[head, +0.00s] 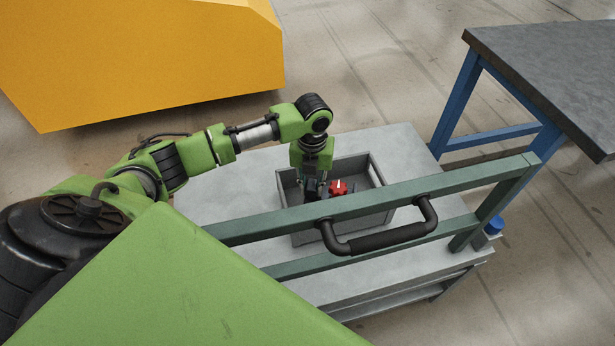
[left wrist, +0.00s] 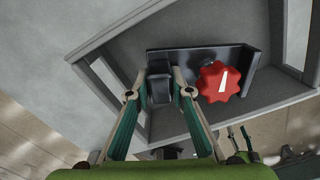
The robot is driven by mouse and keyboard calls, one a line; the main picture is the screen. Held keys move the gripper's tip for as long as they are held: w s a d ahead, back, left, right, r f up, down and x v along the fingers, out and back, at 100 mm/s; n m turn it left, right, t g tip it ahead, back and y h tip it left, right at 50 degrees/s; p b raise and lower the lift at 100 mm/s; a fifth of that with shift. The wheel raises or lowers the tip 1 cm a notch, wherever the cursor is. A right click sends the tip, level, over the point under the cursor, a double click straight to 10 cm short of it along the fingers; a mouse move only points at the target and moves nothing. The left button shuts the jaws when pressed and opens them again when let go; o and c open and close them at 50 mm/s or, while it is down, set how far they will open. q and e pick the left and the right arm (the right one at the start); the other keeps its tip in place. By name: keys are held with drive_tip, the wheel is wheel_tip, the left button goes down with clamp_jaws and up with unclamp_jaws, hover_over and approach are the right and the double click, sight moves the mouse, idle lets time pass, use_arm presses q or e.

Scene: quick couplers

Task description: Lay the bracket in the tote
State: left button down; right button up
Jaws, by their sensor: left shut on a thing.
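The grey tote (head: 372,222) stands on the cart top, partly hidden behind a green rail in the head view. It fills much of the left wrist view (left wrist: 105,42). My left gripper (head: 313,188) points down into the tote. Its fingers (left wrist: 166,92) are shut on the dark bracket (left wrist: 200,58), around its block-like end. The bracket is inside the tote's walls, with a red star-shaped knob (left wrist: 219,81) beside the held end. The knob also shows in the head view (head: 338,187). I cannot tell whether the bracket touches the tote floor. My right gripper is not in view.
The grey cart top (head: 225,185) is bare around the tote. A green rail with a black handle (head: 380,240) crosses in front of it. A blue-legged table (head: 560,75) stands at the right and a large yellow block (head: 140,60) at the back left.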

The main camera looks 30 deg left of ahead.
use_arm(q)
drive_tip(key=shift+a+f, duration=0.2)
drive_tip(key=f, duration=0.2)
drive_tip(key=f+b, duration=0.1)
drive_tip(key=shift+s+a+f, duration=0.15)
drive_tip(key=shift+s+a, duration=0.1)
drive_tip(key=shift+a, duration=0.05)
drive_tip(key=shift+f, duration=0.25)
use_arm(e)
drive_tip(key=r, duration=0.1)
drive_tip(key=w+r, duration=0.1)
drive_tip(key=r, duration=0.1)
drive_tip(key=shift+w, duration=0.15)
use_arm(q)
drive_tip(key=c, duration=1.8)
unclamp_jaws()
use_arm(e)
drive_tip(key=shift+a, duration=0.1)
